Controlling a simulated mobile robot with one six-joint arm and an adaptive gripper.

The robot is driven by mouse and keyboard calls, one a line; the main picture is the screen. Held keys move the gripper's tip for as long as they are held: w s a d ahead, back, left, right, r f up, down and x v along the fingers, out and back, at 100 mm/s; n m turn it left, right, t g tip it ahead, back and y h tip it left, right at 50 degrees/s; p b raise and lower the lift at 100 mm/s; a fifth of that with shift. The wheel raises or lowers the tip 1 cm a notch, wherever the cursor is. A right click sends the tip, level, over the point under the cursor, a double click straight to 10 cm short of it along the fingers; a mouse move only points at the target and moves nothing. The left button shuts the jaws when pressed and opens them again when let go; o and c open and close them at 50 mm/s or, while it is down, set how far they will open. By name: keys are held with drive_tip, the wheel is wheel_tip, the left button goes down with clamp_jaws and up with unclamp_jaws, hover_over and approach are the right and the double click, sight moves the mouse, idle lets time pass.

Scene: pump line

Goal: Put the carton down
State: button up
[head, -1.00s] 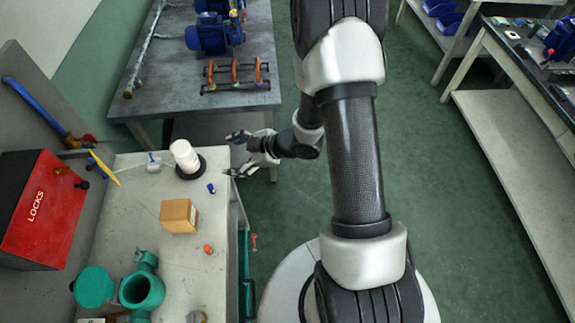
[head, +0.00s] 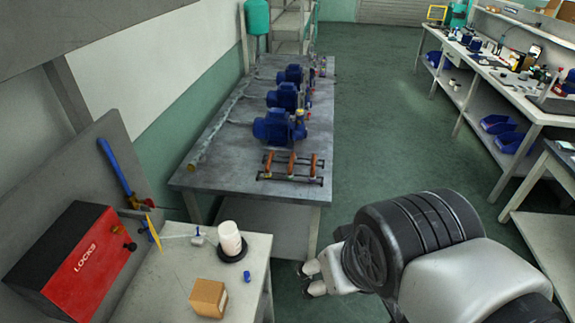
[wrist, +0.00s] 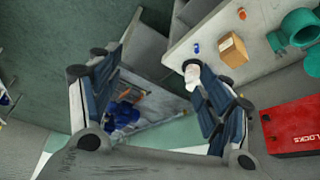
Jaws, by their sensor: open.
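The carton (head: 208,298) is a small brown box. It sits upright on the light bench top (head: 160,290) at the lower left, apart from my gripper. My gripper (head: 308,280) is open and empty, off the right edge of the bench. The carton also shows in the wrist view (wrist: 233,50), up and right of my spread fingers (wrist: 148,80), with nothing between them.
A white cylinder on a black base (head: 230,243) and a small blue piece (head: 247,277) stand near the carton. A red locks box (head: 75,255) is at left. A grey table with blue pumps (head: 279,127) lies beyond. Green floor (head: 385,130) is clear on the right.

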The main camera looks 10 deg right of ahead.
sight(222, 297)
drive_tip(key=shift+o, duration=0.5)
drive_tip(key=shift+s+a, duration=0.45)
drive_tip(key=shift+s, duration=0.3)
drive_tip(key=w+a+f+m+g+y+p, duration=0.2)
drive_tip(key=w+a+f+m+g+y, duration=0.25)
drive_tip(key=f+y, duration=0.2)
drive_tip(key=w+a+f+m+g+y+p, duration=0.2)
drive_tip(key=w+a+f+m+g+y, duration=0.25)
drive_tip(key=f+y, duration=0.2)
drive_tip(key=w+f+m+t+y+p, duration=0.2)
drive_tip(key=w+f+m+t+y, duration=0.15)
drive_tip(key=f+m+t, duration=1.2)
drive_tip(key=w+a+f+g, duration=0.1)
drive_tip(key=a, duration=0.2)
drive_tip(key=w+a+f+n+g+b, duration=0.1)
drive_tip(key=w+a+g, duration=0.1)
drive_tip(key=a, duration=0.2)
drive_tip(key=w+a+n+g, duration=0.1)
drive_tip(key=a, duration=0.2)
drive_tip(key=shift+w+a+f+g+y+b, duration=0.2)
drive_tip(key=shift+f+g+y+b, duration=0.1)
drive_tip(key=shift+f+g, duration=0.1)
drive_tip(key=shift+b+x, duration=0.55)
drive_tip(key=shift+x, duration=2.05)
drive_tip(key=shift+s+f, duration=0.1)
drive_tip(key=shift+f, duration=0.1)
